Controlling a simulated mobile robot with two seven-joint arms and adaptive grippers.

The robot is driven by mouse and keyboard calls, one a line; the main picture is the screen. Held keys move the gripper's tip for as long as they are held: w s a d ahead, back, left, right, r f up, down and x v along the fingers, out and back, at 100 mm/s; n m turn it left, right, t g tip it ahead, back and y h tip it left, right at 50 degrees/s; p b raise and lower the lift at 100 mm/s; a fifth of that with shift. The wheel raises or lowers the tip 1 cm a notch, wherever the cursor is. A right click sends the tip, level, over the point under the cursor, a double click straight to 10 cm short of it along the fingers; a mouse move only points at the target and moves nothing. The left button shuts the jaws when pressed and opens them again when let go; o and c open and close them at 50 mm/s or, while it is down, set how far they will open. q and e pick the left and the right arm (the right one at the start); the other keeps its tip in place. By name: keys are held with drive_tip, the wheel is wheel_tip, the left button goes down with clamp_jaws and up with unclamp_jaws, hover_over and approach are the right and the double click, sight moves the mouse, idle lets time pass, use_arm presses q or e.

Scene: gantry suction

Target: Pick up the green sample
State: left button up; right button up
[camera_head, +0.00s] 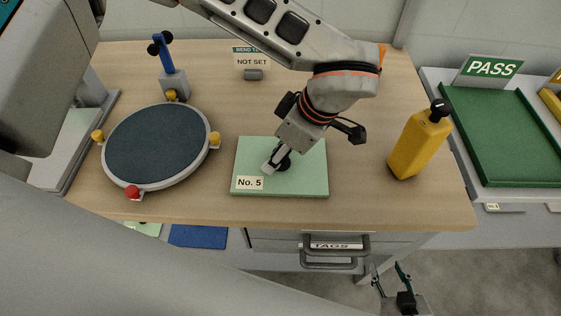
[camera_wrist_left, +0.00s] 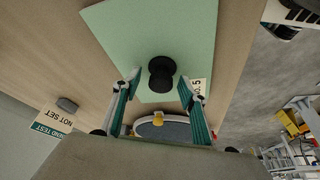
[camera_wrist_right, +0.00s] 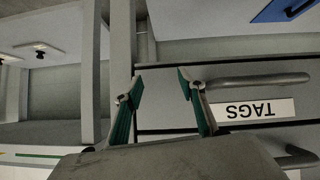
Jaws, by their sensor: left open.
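The green sample (camera_head: 310,180) is a flat pale-green square plate on the wooden table, with a "No. 5" label (camera_head: 250,183) at its near left corner. In the left wrist view the sample (camera_wrist_left: 190,35) carries a black round knob (camera_wrist_left: 161,75). My left gripper (camera_head: 276,163) reaches down over the sample and partly hides the knob. In the left wrist view its open fingers (camera_wrist_left: 158,83) lie on either side of the knob, with gaps showing. My right gripper (camera_head: 390,276) is open and empty, low in front of the table near the TAGS drawer (camera_wrist_right: 255,108).
A round dark-topped stand (camera_head: 155,145) is left of the sample. A yellow bottle (camera_head: 420,140) stands to the right. A "NOT SET" sign (camera_head: 252,62) is behind. A green PASS tray (camera_head: 510,135) lies on the right-hand bench. The drawer handles (camera_head: 335,255) stick out below the table's front edge.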

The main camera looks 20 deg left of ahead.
use_arm(q)
clamp_jaws()
drive_tip(key=shift+r, duration=0.15)
